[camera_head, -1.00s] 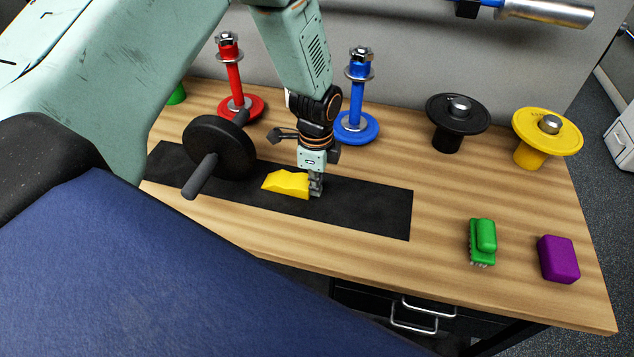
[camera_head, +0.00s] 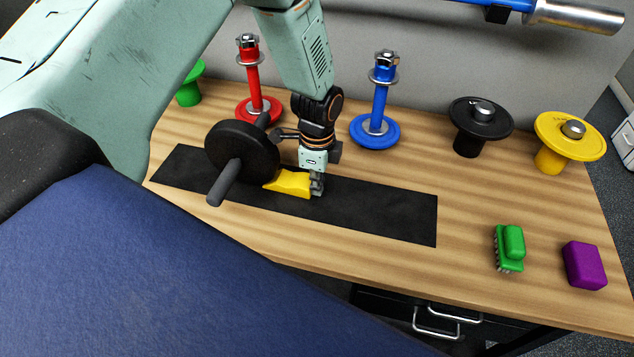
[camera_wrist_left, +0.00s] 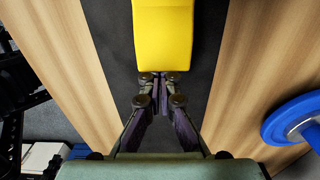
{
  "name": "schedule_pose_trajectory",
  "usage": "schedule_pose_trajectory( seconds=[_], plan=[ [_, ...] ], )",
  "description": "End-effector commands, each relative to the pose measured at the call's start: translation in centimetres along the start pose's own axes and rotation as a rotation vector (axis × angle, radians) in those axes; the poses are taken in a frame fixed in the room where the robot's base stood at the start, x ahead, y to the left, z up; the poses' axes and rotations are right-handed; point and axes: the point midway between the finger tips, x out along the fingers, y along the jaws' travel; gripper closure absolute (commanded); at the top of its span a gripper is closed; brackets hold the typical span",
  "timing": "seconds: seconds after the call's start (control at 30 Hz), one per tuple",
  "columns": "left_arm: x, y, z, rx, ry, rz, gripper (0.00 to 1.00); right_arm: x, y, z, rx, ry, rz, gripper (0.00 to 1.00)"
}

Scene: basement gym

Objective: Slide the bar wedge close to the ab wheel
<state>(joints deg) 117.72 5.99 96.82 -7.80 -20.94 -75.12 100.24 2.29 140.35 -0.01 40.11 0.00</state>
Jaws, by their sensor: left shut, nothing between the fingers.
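The yellow bar wedge (camera_head: 290,183) lies on a black mat (camera_head: 390,216) on the wooden table. The ab wheel (camera_head: 243,150), black with grey handles, stands on the mat just left of the wedge. In the head view the wheel overlaps or nearly meets the wedge's left end, and I cannot tell if they touch. My left gripper (camera_head: 317,185) is shut and empty, down at the wedge's right end. In the left wrist view the shut fingertips (camera_wrist_left: 160,77) are at the near end of the wedge (camera_wrist_left: 162,35), touching or almost touching it. My right gripper is not in view.
Behind the mat stand a red post (camera_head: 254,85), a blue post (camera_head: 380,100) and a green spool (camera_head: 188,88). Black (camera_head: 468,140) and yellow (camera_head: 550,160) spools stand at the back right. A green brush (camera_head: 509,248) and a purple block (camera_head: 584,265) lie at the front right.

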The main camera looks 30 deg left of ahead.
Motion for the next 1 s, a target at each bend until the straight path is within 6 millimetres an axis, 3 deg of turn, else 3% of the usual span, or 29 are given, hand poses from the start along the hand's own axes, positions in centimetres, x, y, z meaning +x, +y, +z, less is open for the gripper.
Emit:
schedule_pose_trajectory(
  seconds=[0.47, 0.57, 1.0],
  plan=[
    [-0.4, 0.0, -0.2, 0.000, 0.000, -0.001, 1.00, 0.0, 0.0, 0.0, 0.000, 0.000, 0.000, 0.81],
    [-1.6, -0.1, -0.4, 0.000, 0.001, -0.003, 1.00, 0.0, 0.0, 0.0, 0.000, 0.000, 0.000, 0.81],
    [-10.1, 0.1, -0.3, 0.001, 0.001, -0.005, 1.00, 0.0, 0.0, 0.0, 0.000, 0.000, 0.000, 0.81]
  ],
)
